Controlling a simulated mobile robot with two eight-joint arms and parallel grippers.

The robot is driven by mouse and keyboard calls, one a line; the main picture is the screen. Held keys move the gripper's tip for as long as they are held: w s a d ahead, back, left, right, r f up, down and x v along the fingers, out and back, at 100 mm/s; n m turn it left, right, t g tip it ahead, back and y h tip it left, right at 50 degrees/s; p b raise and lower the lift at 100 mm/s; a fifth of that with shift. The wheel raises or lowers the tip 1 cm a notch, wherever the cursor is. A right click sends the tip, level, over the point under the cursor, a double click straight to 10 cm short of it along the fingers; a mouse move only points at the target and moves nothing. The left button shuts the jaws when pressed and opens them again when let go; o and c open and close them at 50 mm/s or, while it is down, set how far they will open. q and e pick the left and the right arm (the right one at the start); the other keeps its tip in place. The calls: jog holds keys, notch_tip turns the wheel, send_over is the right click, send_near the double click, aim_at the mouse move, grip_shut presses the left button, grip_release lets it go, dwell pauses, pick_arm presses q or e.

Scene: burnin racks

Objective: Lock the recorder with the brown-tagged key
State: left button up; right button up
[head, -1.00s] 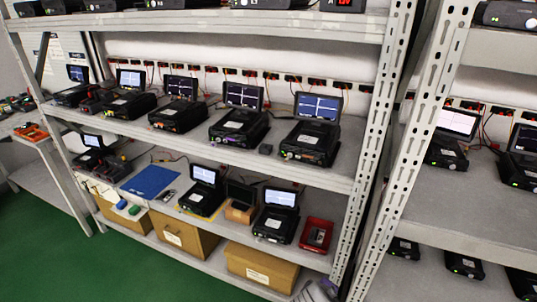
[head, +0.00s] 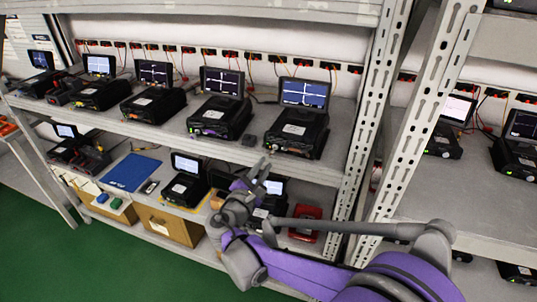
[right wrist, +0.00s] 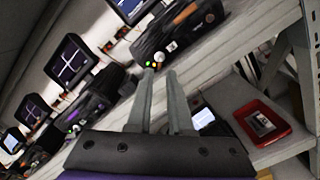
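Several black recorders with raised screens stand on the middle shelf; the rightmost one (head: 297,130) has coloured front controls, and its left neighbour (head: 220,118) has a purple mark at the front. I cannot tell which recorder the task means. My right gripper (head: 262,172) is raised in front of the lower shelf, just below the middle shelf's edge. My left gripper is out of view.
The lower shelf holds a blue mat (head: 132,172), a recorder (head: 186,187), and a red tray (head: 305,232) partly hidden by my right arm; it also shows in the right wrist view (right wrist: 285,112). A perforated upright (head: 372,110) stands close on the right. Green floor lies in front.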

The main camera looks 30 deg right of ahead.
aim_at(270, 155)
jog(key=shift+x, duration=2.65)
jog(key=shift+w, duration=0.1)
grip_shut()
